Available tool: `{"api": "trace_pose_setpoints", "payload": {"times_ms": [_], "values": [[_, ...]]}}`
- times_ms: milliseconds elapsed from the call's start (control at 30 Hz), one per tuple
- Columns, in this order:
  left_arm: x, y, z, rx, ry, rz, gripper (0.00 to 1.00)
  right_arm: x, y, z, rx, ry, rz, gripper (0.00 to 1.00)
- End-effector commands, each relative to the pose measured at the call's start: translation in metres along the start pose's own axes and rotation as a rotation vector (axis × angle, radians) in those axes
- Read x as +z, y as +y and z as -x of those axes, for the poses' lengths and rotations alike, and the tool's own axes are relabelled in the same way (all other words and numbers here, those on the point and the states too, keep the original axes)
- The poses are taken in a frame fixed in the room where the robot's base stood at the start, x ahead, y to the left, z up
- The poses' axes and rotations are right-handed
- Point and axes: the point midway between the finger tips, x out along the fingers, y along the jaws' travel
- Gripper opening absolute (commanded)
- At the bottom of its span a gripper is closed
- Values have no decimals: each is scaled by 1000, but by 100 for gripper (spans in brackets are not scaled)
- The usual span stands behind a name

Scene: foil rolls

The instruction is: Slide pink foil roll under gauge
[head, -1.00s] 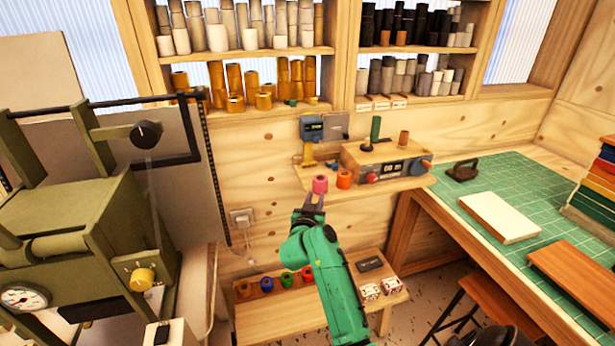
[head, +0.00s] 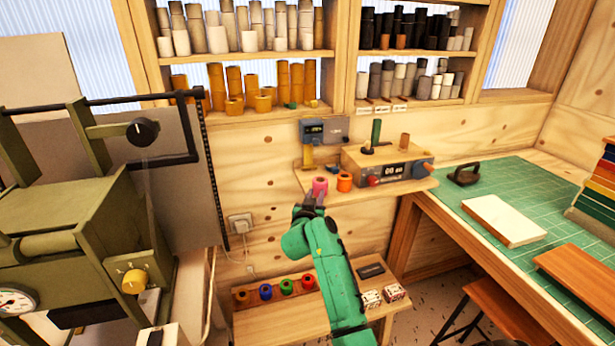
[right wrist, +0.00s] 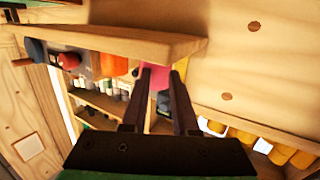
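The pink foil roll (head: 319,186) stands upright near the front edge of the small wall shelf (head: 388,192). The gauge (head: 314,131) is a grey-blue box with a display on the wall above the shelf, behind the roll. My right gripper (head: 314,198) is at the roll's front side, its dark fingers apart. In the right wrist view the pink roll (right wrist: 158,78) shows at and between the fingertips (right wrist: 162,76); firm contact cannot be made out. My left gripper is not in view.
An orange roll (head: 344,182) stands just right of the pink one. A control box (head: 388,163) with display and knobs sits on the shelf's right part. A lower bench (head: 262,318) holds several coloured rolls. An olive machine (head: 75,240) stands at left.

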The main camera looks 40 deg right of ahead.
Motion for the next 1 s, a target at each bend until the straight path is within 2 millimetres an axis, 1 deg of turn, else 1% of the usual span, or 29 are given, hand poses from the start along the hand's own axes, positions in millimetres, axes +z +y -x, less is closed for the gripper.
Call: {"api": "trace_pose_setpoints", "payload": {"times_ms": [233, 1000], "values": [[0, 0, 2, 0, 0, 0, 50, -2, -4, -10, 1, 0, 0, 28], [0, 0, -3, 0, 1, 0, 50, -4, -18, -43, 0, 1, 0, 28]]}}
